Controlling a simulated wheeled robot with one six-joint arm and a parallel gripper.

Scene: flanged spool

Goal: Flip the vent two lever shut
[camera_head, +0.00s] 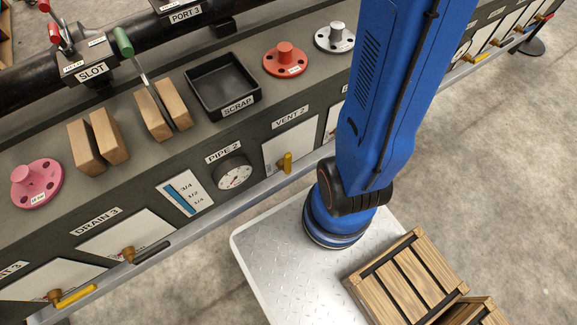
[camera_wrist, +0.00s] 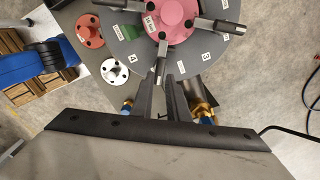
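The vent two lever (camera_head: 287,163) is a short yellow handle on a brass-coloured pivot. It stands upright in front of the white panel under the VENT 2 label (camera_head: 290,118) in the head view. My gripper (camera_wrist: 168,78) shows only in the wrist view, as two dark fingers with a narrow gap and nothing clearly held between them. Its tips lie in front of a grey numbered disc (camera_wrist: 124,51) with a pink hub (camera_wrist: 178,18). The vent two lever cannot be made out in the wrist view, and my gripper is outside the head view.
A gauge (camera_head: 234,174) and the PIPE 2 panel are left of the lever. A SCRAP tray (camera_head: 222,86), wooden blocks (camera_head: 98,138) and a red flanged piece (camera_head: 285,60) stand on the bench. My blue arm is close to the lever's right. Wooden crates (camera_head: 405,278) are lower right.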

